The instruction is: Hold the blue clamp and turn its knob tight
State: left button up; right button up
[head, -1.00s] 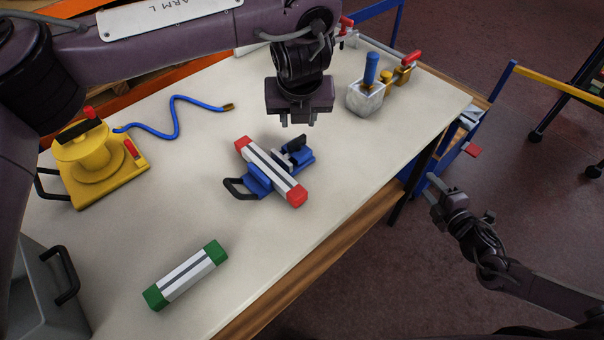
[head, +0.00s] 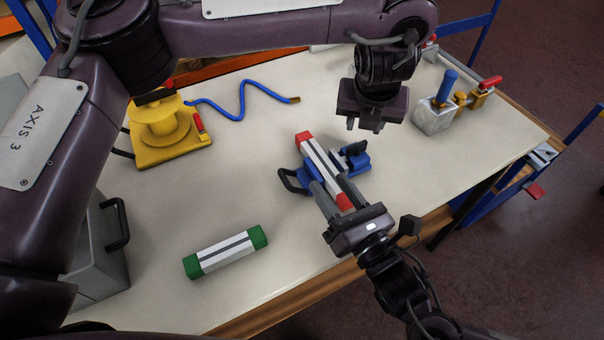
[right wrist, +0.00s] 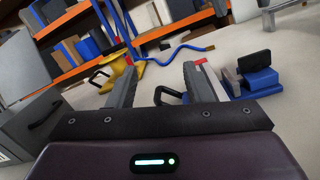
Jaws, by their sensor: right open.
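The blue clamp (head: 360,162) lies on the table under a white bar with red ends (head: 318,152). Its black knob (head: 355,148) is on the right side and its black loop handle (head: 290,181) on the left. My right gripper (head: 334,188) is open over the bar's near end, hiding part of it. In the right wrist view its fingers (right wrist: 150,45) are apart; the loop handle (right wrist: 168,95) shows between them and the clamp (right wrist: 262,80) to their right. My left gripper (head: 364,125) hangs above and behind the knob, apart from it; its jaw opening is unclear.
A green-ended bar (head: 226,251) lies front left. A yellow reel (head: 165,128) with a blue cable (head: 240,110) stands back left. A grey block with a blue handle (head: 434,118) is back right. A grey container (head: 98,260) stands at the left edge.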

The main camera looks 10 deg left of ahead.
aim_at(289, 183)
jog(key=w+a+n+h, duration=0.1)
jog(key=w+a+n, duration=0.15)
jog(key=a, duration=0.45)
jog(key=shift+n+g, duration=0.3)
jog(key=shift+n, duration=0.05)
jog(key=f, duration=0.7)
jog(key=shift+s+d, duration=0.3)
jog(key=shift+s, duration=0.05)
jog(key=x, duration=0.6)
jog(key=shift+w+a+f, duration=0.1)
jog(key=shift+w+f, duration=0.1)
jog(key=shift+f, duration=0.2)
jog(key=shift+w+a+r, duration=0.1)
jog(key=shift+w+a, duration=0.2)
jog(key=shift+w, duration=0.1)
jog(key=shift+c, duration=0.5)
grip_shut()
pick_arm(q)
jog(key=shift+c, duration=0.4)
